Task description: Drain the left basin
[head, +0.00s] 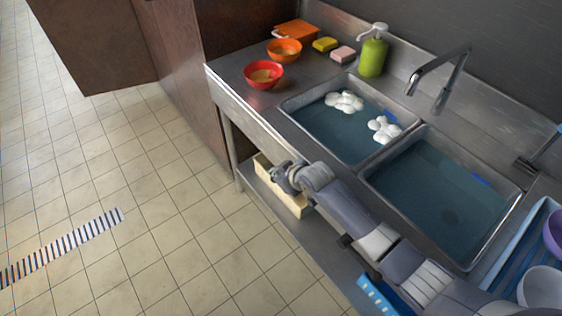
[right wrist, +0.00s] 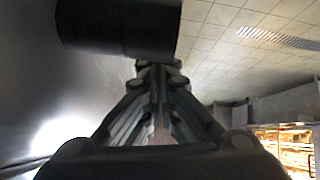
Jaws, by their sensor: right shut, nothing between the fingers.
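The left basin (head: 318,128) in the steel counter holds blue-grey water, with two clumps of white foam (head: 345,101) floating in it. Its drain is not visible under the water. My right gripper (head: 283,179) is shut and empty, low in front of the counter's front edge, below the left basin. Its closed fingers also show in the right wrist view (right wrist: 158,75). There a dark cylinder (right wrist: 120,25) is close to the fingertips; I cannot tell whether they touch it. My left gripper is not in view.
The right basin (head: 440,190) also holds water, and a faucet (head: 440,78) stands behind the basins. Two bowls (head: 264,75), sponges (head: 342,54) and a green soap bottle (head: 373,52) stand behind left. A lower shelf (head: 290,232) runs under the counter.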

